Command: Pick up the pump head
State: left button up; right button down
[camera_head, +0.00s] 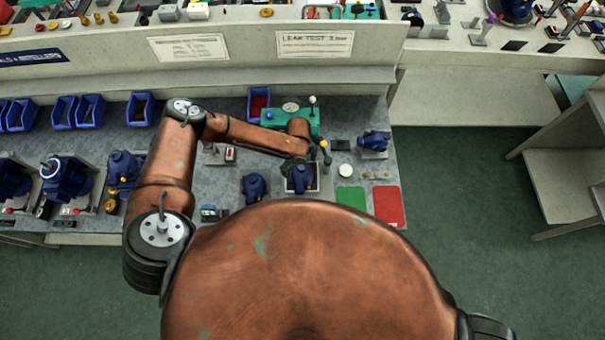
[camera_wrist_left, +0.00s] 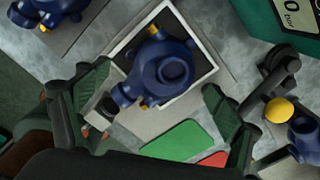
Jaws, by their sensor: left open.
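A dark blue pump head (camera_head: 300,178) sits on a small white-rimmed tray (camera_head: 317,186) on the grey bench. In the left wrist view the pump head (camera_wrist_left: 174,66) lies between and beyond my finger tips, its round port facing up and yellow bits at its edges. The tray (camera_wrist_left: 203,82) shows its pale rim around it. My left gripper (camera_head: 308,160) is over the tray's far side; in the wrist view the gripper (camera_wrist_left: 158,78) has its fingers spread wide, with nothing held. Whether a finger touches the pump head cannot be told. My right gripper is out of view.
Other blue pumps stand left (camera_head: 254,186) and right (camera_head: 374,141) of the tray. A teal test unit (camera_head: 291,117) is behind. A green mat (camera_head: 351,197) and a red mat (camera_head: 388,204) lie in front right. Blue bins (camera_head: 140,109) line the back.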

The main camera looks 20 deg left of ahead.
aim_at(302, 169)
pick_arm(q)
jog(key=f, duration=0.3)
jog(key=d+f+p, duration=0.1)
jog(key=f, duration=0.1)
jog(key=shift+w, duration=0.1)
jog(key=shift+f, duration=0.25)
jog(key=shift+c, duration=0.4)
jog(key=c, duration=1.4)
jog(key=shift+o, duration=0.2)
jog(key=shift+w+r, duration=0.1)
